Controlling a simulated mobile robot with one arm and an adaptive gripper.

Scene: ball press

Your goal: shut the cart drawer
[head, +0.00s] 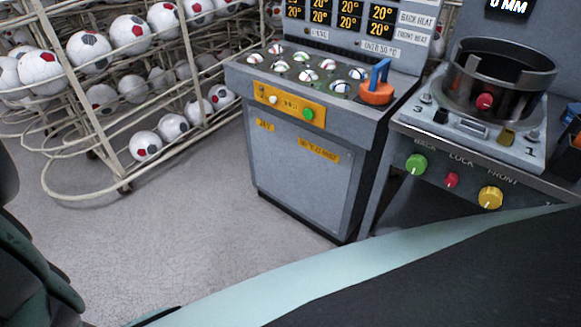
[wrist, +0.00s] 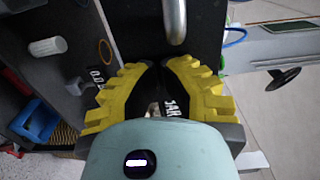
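In the wrist view my gripper (wrist: 160,66) has yellow, ribbed fingers with black inner faces. The fingertips come together, with nothing visible held between them. A bent metal handle (wrist: 175,22) stands just beyond the tips, apart from them, against a dark panel (wrist: 133,22). This may be the cart drawer's front, but I cannot tell for sure, nor how far the drawer is open. In the head view neither my gripper nor a drawer shows; my pale green and black arm covers the lower right.
A grey cabinet (head: 297,165) with an orange panel stands mid-view, beside a press (head: 500,80) with coloured buttons. A wire rack (head: 122,187) of footballs stands at left. The grey floor (head: 170,240) before them is clear. The wrist view shows a blue item (wrist: 37,120) at left.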

